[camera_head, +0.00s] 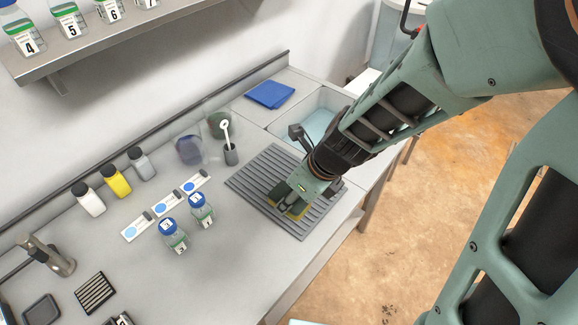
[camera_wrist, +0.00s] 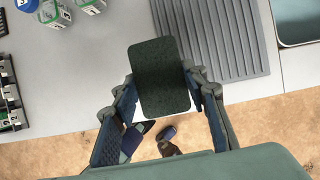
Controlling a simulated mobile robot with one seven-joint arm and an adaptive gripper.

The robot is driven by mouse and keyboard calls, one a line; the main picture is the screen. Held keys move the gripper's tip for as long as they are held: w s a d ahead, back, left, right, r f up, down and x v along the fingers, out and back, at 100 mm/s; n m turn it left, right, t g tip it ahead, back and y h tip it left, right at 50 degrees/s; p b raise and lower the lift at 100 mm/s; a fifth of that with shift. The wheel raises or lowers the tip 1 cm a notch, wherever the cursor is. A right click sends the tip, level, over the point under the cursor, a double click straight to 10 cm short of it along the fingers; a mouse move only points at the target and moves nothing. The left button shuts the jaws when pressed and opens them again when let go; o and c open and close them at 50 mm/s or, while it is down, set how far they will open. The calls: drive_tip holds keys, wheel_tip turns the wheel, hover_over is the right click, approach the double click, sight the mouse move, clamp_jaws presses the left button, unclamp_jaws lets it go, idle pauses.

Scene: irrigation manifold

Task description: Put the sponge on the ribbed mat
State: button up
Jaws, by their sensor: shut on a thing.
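The sponge (camera_head: 300,211) shows a yellowish edge beneath my gripper (camera_head: 292,203) in the head view. In the wrist view the sponge (camera_wrist: 160,62) is a dark green rounded pad between the two fingers of my gripper (camera_wrist: 161,88), which is shut on it. The grey ribbed mat (camera_head: 262,172) lies on the bench, and the sponge appears over its front part in the head view. In the wrist view the mat (camera_wrist: 222,35) is just right of the sponge and partly behind it. I cannot tell whether sponge and mat touch.
A sink basin (camera_head: 318,122) is behind the mat, with a folded blue cloth (camera_head: 270,94) beside it. A grey cup with a white brush (camera_head: 231,154) stands left of the mat. Blue-capped bottles (camera_head: 202,211) stand on the left. The bench's front edge (camera_head: 322,255) is close by.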

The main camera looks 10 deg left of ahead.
drive_tip(key=w+f+b, duration=0.2)
drive_tip(key=w+f, duration=0.1)
drive_tip(key=w, duration=0.1)
drive_tip(key=w+f+b, duration=0.3)
drive_tip(key=w, duration=0.1)
drive_tip(key=w+a+f+b, duration=0.1)
drive_tip(key=w+f+b, duration=0.2)
drive_tip(key=w, duration=0.2)
drive_tip(key=shift+a+f, duration=0.1)
drive_tip(key=f+b, duration=0.1)
drive_tip(key=w+f+b, duration=0.1)
drive_tip(key=f+b, duration=0.1)
drive_tip(key=shift+f+b, duration=0.45)
drive_tip(key=shift+s, duration=0.1)
drive_tip(key=o, duration=1.2)
